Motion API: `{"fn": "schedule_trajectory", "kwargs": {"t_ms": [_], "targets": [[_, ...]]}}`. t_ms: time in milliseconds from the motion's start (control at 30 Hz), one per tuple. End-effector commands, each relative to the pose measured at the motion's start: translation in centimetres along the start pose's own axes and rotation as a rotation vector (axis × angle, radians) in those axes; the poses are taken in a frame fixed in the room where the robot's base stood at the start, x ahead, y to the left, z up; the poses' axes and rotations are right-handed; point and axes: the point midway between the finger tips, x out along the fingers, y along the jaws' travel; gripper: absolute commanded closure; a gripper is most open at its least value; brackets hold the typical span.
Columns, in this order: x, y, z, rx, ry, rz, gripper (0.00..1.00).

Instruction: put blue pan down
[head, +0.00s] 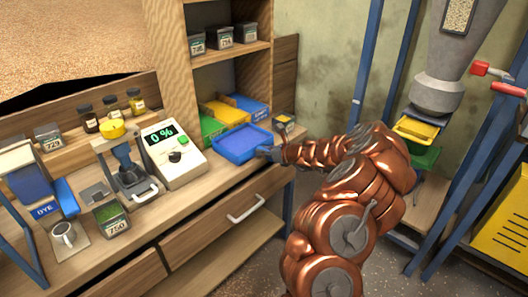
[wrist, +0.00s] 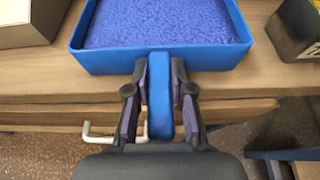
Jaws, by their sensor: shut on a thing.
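The blue pan (head: 242,143) is a shallow rectangular tray over the right end of the wooden bench, right of the white meter. In the wrist view the blue pan (wrist: 250,40) has a purple-blue grainy fill across its floor. Its handle points toward me. My gripper (wrist: 160,75) is shut on that handle, one dark finger with a purple pad on each side. In the head view my gripper (head: 268,153) is at the pan's front right side, partly hidden by its own arm. The pan looks level; I cannot tell whether its underside touches the bench.
A white meter (head: 172,150) reading "0 %" stands left of the pan. Green, yellow and blue bins (head: 222,112) stand in the shelf behind. A small dark box (head: 283,124) is to the right. A drawer handle (head: 246,208) sticks out below the bench edge.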

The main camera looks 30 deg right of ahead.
Motion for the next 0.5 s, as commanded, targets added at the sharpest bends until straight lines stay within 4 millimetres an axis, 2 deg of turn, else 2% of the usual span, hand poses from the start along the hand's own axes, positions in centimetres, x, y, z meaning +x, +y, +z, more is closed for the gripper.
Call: {"fn": "schedule_trajectory", "kwargs": {"t_ms": [33, 267, 500], "targets": [[-0.02, -0.02, 0.02, -0.001, 0.0, 0.0, 0.76], [-0.03, -0.03, 0.01, 0.0, 0.0, 0.0, 0.53], [-0.03, -0.04, -0.02, 0.0, 0.0, -0.001, 0.53]]}}
